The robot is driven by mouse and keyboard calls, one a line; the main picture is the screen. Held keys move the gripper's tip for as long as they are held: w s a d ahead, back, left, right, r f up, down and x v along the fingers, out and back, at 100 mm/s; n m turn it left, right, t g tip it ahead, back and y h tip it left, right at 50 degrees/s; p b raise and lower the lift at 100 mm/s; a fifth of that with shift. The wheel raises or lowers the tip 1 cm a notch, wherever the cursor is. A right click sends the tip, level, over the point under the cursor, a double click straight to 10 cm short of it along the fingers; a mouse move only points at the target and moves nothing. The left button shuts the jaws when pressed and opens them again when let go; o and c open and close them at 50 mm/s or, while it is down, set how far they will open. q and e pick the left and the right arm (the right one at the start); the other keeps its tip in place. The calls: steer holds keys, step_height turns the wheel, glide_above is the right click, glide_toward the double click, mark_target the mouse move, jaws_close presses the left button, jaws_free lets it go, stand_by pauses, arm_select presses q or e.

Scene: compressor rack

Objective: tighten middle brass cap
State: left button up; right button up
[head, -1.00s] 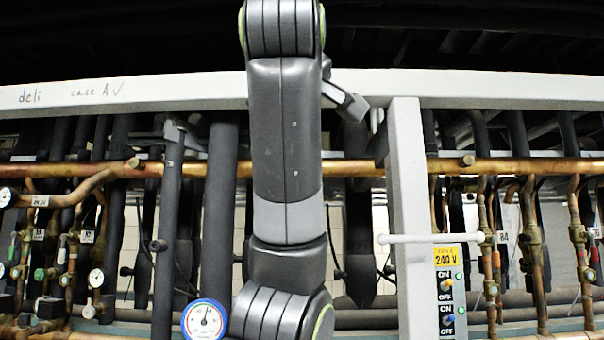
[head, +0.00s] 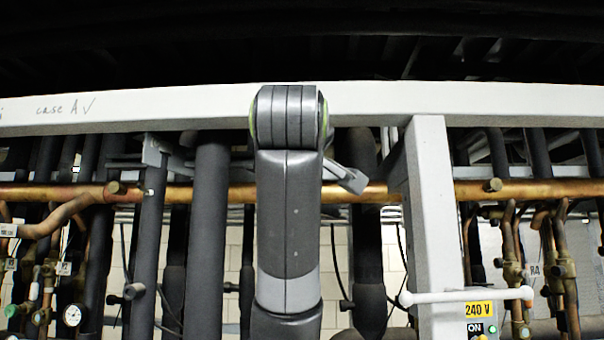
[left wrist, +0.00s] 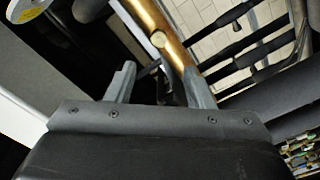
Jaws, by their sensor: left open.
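A copper pipe runs across the rack in the head view. One brass cap (head: 116,187) sits on it at the left and another brass cap (head: 493,185) at the right. The stretch between them is partly hidden by my arm, and no middle cap shows there. In the left wrist view a round brass cap (left wrist: 158,38) sits on the copper pipe (left wrist: 143,14), beyond the fingers. My left gripper (left wrist: 158,74) is open, its two fingers apart and nothing seen held. In the head view only a small part of it shows behind my arm. My right gripper is not in view.
A white beam (head: 180,105) spans above the pipe. A white post (head: 433,210) with a white handle bar (head: 465,296) and a 240 V switch panel (head: 480,325) stands right of my arm. Dark insulated pipes (head: 207,220) stand close on both sides. A gauge (head: 72,315) is at lower left.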

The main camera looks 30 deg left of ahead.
arm_select(q)
steer(key=p+x, duration=0.8)
steer(key=x, duration=0.4)
steer(key=shift+w, duration=0.4)
steer(key=shift+a, duration=0.15)
steer(key=c, duration=1)
